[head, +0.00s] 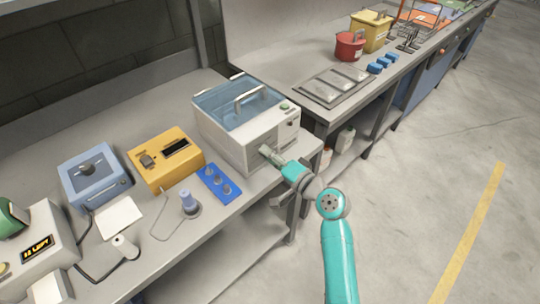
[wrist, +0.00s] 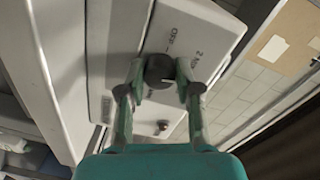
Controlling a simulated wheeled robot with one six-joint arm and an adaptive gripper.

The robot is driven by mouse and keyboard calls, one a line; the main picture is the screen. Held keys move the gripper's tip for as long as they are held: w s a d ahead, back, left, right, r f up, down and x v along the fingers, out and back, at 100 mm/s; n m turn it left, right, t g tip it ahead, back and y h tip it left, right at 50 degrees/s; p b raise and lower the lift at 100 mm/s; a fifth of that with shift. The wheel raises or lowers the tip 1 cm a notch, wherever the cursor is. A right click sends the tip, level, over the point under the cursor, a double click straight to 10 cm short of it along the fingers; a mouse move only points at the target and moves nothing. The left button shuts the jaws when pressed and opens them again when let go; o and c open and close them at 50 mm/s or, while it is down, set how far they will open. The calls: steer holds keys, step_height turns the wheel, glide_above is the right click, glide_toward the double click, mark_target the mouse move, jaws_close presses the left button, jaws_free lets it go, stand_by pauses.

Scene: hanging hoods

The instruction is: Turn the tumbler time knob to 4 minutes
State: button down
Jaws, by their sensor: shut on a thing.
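The tumbler (head: 228,138) is a white box with a clear bluish lid and a handle, standing at the right end of the near bench. Its time knob (wrist: 159,69) is round and dark, on a white front panel (wrist: 193,30) in the wrist view. Print by the knob reads "OFF" and what looks like "2 M"; the other marks are hidden. My gripper (wrist: 160,76) has its two fingers shut around the knob, one on each side. In the head view my gripper (head: 268,153) reaches the tumbler's front and hides the knob. I cannot tell where the knob points.
A smaller dark control (wrist: 162,126) sits below the knob. A blue holder (head: 219,184), a yellow device (head: 165,158) and a blue device (head: 94,177) stand left of the tumbler. The floor (head: 420,190) on the right is clear.

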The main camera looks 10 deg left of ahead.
steer(key=m, duration=0.3)
steer(key=shift+d+m+g, duration=0.1)
steer(key=shift+m+g, duration=0.2)
steer(key=shift+m, duration=1.8)
steer(key=shift+w, duration=0.1)
steer(key=c, duration=0.8)
jaws_free()
steer(key=v, duration=1.2)
steer(key=shift+f, duration=0.15)
